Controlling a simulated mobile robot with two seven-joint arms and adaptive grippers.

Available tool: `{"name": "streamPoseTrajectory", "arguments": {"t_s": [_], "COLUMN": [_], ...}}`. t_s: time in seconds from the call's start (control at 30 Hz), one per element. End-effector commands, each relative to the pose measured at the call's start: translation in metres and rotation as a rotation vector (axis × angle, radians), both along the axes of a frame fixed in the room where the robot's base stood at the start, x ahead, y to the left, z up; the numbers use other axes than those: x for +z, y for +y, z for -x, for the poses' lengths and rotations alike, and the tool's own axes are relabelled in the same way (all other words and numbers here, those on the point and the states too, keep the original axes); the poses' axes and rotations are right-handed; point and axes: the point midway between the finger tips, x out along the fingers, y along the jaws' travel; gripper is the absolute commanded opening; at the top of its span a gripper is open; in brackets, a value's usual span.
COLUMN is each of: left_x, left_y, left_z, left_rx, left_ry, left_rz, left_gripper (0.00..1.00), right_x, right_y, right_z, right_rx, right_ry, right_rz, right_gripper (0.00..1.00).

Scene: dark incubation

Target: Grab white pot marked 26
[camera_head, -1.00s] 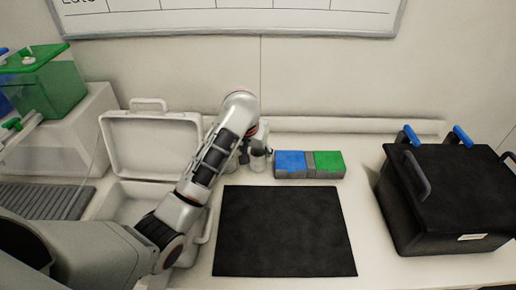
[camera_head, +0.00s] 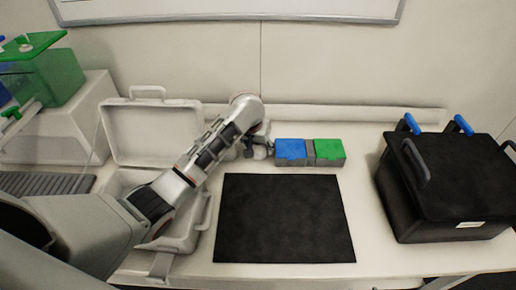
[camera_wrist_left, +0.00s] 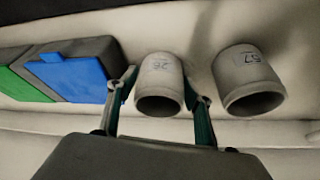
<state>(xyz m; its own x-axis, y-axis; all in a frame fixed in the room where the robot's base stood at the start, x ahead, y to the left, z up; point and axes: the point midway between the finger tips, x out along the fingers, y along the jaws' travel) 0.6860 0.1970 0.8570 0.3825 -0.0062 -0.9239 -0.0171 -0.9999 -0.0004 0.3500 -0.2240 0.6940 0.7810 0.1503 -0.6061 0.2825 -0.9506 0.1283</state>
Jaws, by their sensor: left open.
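The white pot marked 26 (camera_wrist_left: 160,82) shows in the left wrist view, its dark mouth toward the bottom of the picture. My left gripper (camera_wrist_left: 158,97) is open, with one finger on each side of this pot. I cannot tell whether either finger touches it. A second white pot, marked 57 (camera_wrist_left: 248,82), stands to the right, outside the fingers. In the head view my left gripper (camera_head: 258,146) is at the back of the table, left of the blue box, and largely hides the pots. My right gripper is not in view.
A blue-topped box (camera_head: 290,150) and a green-topped box (camera_head: 328,150) sit close right of the gripper. A black mat (camera_head: 285,220) lies in front, bare. An open white case (camera_head: 150,135) stands left, and a black lidded box (camera_head: 450,190) right.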

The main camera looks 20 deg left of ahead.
Motion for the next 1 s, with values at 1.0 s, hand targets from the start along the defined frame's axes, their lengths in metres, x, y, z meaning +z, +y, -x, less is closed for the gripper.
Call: {"name": "streamPoseTrajectory", "arguments": {"t_s": [1.0], "left_x": [0.081], "left_y": [-0.001], "left_z": [-0.001], "left_rx": [-0.001], "left_ry": [-0.004], "left_rz": [0.003], "left_gripper": [0.19], "right_x": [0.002], "right_y": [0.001], "right_z": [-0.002], "right_rx": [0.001], "right_ry": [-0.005], "right_rz": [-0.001], "right_gripper": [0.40]}}
